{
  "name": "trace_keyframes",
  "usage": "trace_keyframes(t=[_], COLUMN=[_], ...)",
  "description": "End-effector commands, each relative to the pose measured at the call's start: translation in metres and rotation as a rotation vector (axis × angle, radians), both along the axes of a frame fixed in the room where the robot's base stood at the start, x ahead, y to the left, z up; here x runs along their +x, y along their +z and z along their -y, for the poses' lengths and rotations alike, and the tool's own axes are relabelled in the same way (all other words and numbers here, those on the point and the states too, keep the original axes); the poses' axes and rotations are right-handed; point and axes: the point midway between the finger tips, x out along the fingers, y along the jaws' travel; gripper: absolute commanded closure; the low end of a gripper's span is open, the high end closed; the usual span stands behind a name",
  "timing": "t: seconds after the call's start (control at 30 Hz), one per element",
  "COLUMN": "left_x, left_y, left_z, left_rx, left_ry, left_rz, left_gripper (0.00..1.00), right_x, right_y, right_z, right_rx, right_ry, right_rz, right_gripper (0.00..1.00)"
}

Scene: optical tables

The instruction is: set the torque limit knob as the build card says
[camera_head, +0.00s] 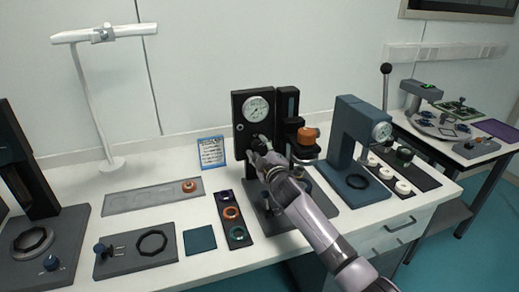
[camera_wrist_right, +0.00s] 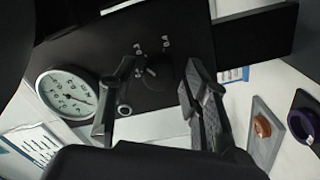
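The build card (camera_head: 211,152), white with a blue border, stands against the wall left of the black press panel; its writing is too small to read. A card with printed lines (camera_wrist_right: 35,145) shows at the lower left of the right wrist view. A dark knob (camera_wrist_right: 158,72) with small white marks around it sits on the black panel. My right gripper (camera_head: 257,146) is at the panel below its gauge. In the wrist view its fingers (camera_wrist_right: 158,68) are open, one on each side of the knob; I cannot tell whether they touch it. My left gripper is out of view.
A white dial gauge (camera_head: 256,109) is on the panel, also near the left finger in the wrist view (camera_wrist_right: 68,93). A blue press (camera_head: 350,150) stands to the right. A grey tray (camera_head: 140,198) and a dark tray with rings (camera_head: 222,196) lie left of my arm.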

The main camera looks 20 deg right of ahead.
Motion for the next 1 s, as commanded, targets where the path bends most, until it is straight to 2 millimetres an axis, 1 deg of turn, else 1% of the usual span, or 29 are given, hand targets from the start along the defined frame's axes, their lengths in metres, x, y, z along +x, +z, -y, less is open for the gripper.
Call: trace_keyframes(t=[0.33, 0.47, 0.57, 0.67, 0.9, 1.0], left_x=[-0.001, -0.001, -0.001, 0.000, 0.000, 0.000], left_y=[0.000, 0.000, 0.000, 0.000, 0.000, 0.000], left_z=[-0.002, -0.002, -0.001, -0.001, 0.000, 0.000], left_rx=[0.002, 0.002, 0.001, 0.001, 0.000, 0.000], left_ry=[-0.001, 0.000, 0.000, 0.000, 0.000, 0.000], left_rz=[-0.001, -0.001, -0.001, 0.000, 0.000, 0.000], left_gripper=[0.60, 0.60, 0.60, 0.60, 0.60, 0.60], right_x=[-0.001, -0.007, -0.018, -0.035, -0.080, -0.095], right_y=[0.000, 0.000, -0.001, -0.001, -0.001, -0.001], right_z=[0.000, 0.001, 0.001, 0.001, 0.003, 0.003], right_rx=[0.000, 0.000, 0.000, 0.000, -0.001, 0.000], right_ry=[0.000, 0.000, 0.000, 0.001, 0.001, 0.001], right_rz=[0.000, 0.001, 0.000, 0.000, -0.001, 0.000], right_gripper=[0.52, 0.52, 0.52, 0.52, 0.52, 0.52])
